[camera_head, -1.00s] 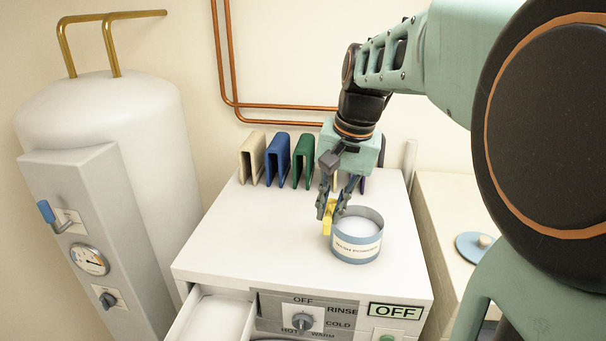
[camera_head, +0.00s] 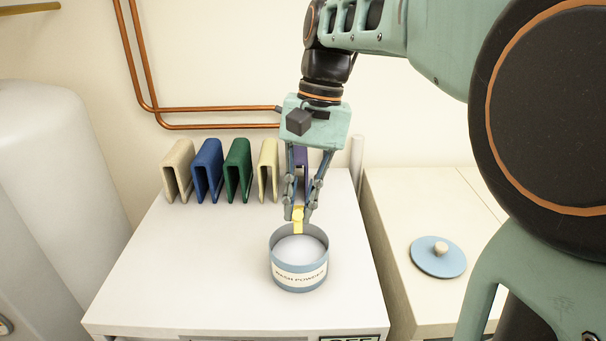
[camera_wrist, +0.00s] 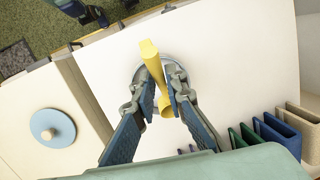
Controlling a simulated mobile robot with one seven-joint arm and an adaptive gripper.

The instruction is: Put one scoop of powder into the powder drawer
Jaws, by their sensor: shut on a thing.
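My gripper (camera_head: 299,217) is shut on a yellow scoop (camera_head: 298,222) at the back rim of the powder tub. The scoop also shows between the fingers in the wrist view (camera_wrist: 153,73). The round blue-grey tub (camera_head: 298,281) is labelled wash powder and stands on the white machine top. White powder (camera_head: 298,249) lies inside it. In the wrist view the tub is mostly hidden behind the fingers and scoop. I cannot tell whether the scoop holds powder. The powder drawer is out of the head view now.
Several folded cloth-like pieces, among them a blue one (camera_head: 208,168), stand along the back of the machine top (camera_head: 170,270). A blue lid (camera_head: 438,260) with a knob lies on the counter at right. A white tank (camera_head: 50,190) stands at left. The machine top left of the tub is clear.

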